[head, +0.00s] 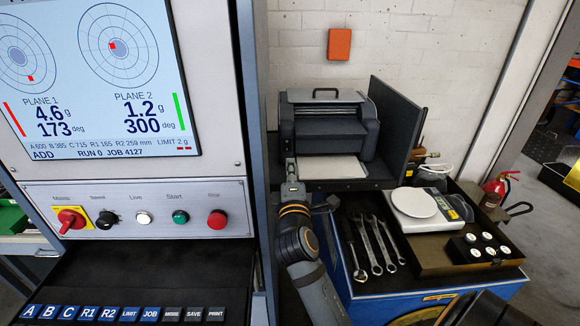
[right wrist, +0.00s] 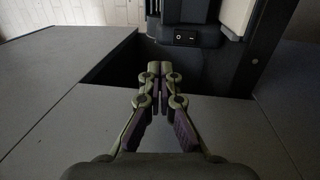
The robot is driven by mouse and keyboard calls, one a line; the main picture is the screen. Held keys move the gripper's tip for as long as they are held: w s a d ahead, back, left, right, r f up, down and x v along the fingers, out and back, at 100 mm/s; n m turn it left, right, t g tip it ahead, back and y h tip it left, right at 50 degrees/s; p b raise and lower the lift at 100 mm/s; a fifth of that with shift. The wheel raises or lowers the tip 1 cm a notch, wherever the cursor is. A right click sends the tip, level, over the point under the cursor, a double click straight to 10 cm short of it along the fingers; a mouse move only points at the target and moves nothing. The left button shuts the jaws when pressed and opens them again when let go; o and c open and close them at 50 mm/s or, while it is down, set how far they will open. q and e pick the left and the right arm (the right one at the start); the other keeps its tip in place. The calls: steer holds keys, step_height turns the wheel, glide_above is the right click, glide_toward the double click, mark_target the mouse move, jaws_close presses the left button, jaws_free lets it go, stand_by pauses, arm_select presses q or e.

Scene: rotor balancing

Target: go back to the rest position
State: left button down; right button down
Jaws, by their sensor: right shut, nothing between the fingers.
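My right arm rises from the bottom middle of the head view, and its gripper (head: 290,170) is in front of the lower left side of the printer. In the right wrist view the right gripper (right wrist: 160,70) has its fingertips together with nothing between them. Its fingers point toward a dark housing with a small rocker switch (right wrist: 186,38), apart from it as far as I can tell. My left gripper is in neither view.
The balancing machine's panel (head: 140,210) with screen (head: 90,80) stands at left. The dark printer (head: 325,120) stands behind the gripper. Several wrenches (head: 375,245), a scale (head: 420,203) and a tray (head: 420,262) with small white-topped pieces sit on the blue cart at right.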

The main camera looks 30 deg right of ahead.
steer(key=shift+w+d+f, duration=0.1)
steer(key=shift+w+d, duration=0.05)
steer(key=shift+d, duration=0.05)
steer(key=shift+a, duration=0.1)
